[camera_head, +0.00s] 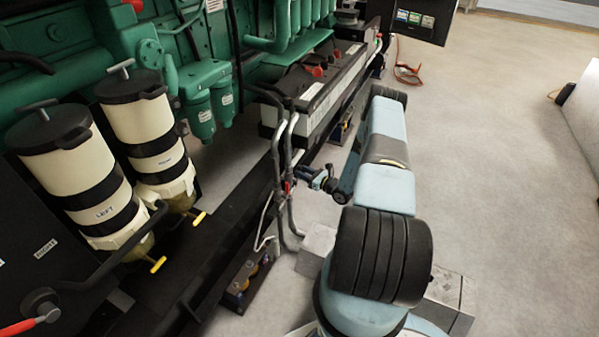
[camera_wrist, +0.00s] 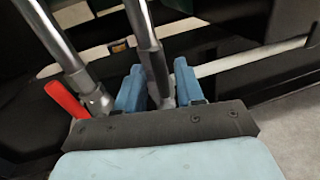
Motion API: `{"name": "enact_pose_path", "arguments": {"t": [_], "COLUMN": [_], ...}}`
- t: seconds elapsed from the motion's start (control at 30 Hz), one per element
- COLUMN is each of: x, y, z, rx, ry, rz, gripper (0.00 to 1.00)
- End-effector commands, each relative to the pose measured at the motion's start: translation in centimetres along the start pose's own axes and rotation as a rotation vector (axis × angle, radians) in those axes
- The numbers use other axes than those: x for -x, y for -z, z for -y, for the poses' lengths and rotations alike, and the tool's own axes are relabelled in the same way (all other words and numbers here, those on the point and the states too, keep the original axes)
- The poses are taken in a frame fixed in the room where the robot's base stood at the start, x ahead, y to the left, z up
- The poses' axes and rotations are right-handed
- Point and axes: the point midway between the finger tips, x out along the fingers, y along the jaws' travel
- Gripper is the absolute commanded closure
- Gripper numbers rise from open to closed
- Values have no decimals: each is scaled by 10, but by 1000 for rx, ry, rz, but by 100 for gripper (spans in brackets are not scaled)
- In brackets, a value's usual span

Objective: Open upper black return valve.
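In the wrist view, the two blue fingers of my gripper (camera_wrist: 160,88) stand apart, one on each side of a dark, upright, lever-like piece (camera_wrist: 153,65) on a metal pipe. It looks like the black valve handle; its lower end is hidden behind my gripper's dark front plate. I see a narrow gap on its right; contact on the left is unclear. A red lever (camera_wrist: 66,99) sits by the left pipe, left of my fingers. In the head view, my gripper (camera_head: 308,175) is at the grey pipes (camera_head: 280,165), and the black handle cannot be made out.
Two cream filter canisters (camera_head: 77,175) with black lids and yellow-handled drains stand at the left. The green engine (camera_head: 205,85) and black frame rail (camera_head: 225,225) lie behind the pipes. A low battery-like box (camera_head: 243,285) is below. Open floor (camera_head: 510,180) extends to the right.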

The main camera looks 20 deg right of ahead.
Motion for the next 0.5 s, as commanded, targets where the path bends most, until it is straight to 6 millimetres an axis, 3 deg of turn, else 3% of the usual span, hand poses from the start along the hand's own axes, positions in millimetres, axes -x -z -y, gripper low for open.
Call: {"name": "enact_pose_path", "arguments": {"t": [0.3, 0.5], "x": [64, 96], "y": [0, 1], "z": [1, 1], "rx": [-2, -1], "ry": [3, 2], "rz": [0, 0], "gripper": [63, 63]}}
